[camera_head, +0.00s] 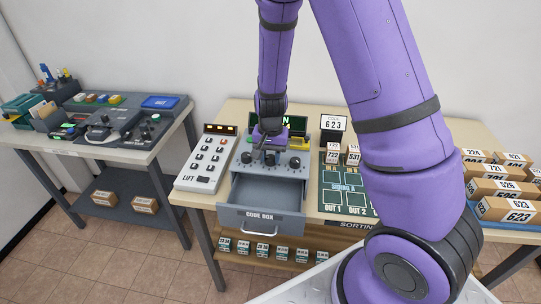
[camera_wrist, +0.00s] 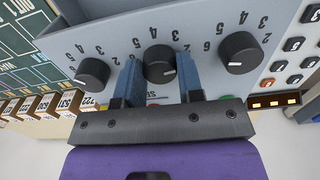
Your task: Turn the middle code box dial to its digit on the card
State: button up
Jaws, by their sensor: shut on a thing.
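The code box (camera_head: 238,166) is a grey unit on the middle table, with its empty drawer (camera_head: 262,220) pulled open. My gripper (camera_head: 268,143) reaches down to its dial panel. In the wrist view my two blue fingers (camera_wrist: 158,60) are shut on the sides of the black middle dial (camera_wrist: 157,52). Its white mark points to the lower right in that view; the digit there is hidden. The left dial (camera_wrist: 93,71) and right dial (camera_wrist: 240,48) stand clear of the fingers. The card (camera_head: 333,124) reads CODE 623.
A green-lettered display (camera_head: 297,123) behind the box is partly covered by my arm. A LIFT keypad (camera_head: 207,158) stands close to the box's left. A green sorting board (camera_head: 345,185) with small numbered boxes lies on its right. Larger numbered boxes (camera_head: 507,190) stand farther right.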

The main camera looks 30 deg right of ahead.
aim_at(270, 157)
jog(key=o, duration=0.9)
jog(key=shift+r, duration=0.1)
notch_tip(270, 157, up, 11)
jog(key=shift+f, duration=0.15)
dwell(0.4)
jog(key=s+r+n+t+y, duration=0.1)
jog(key=s+r+n, duration=0.1)
jog(key=s+r, duration=0.4)
jog(key=s+r+n+t, duration=0.1)
jog(key=s+r, duration=0.3)
jog(key=r, duration=0.5)
jog(key=s+r+n+t, duration=0.1)
jog(key=s+r, duration=0.1)
jog(key=s, duration=0.3)
jog(key=s+r+n+t, duration=0.1)
jog(key=s+r+n, duration=0.1)
jog(key=s, duration=0.3)
jog(key=s+r+n+t+h, duration=0.1)
jog(key=s+r, duration=0.2)
jog(key=s, duration=0.2)
jog(key=shift+d+r, duration=0.3)
jog(key=shift+d, duration=0.1)
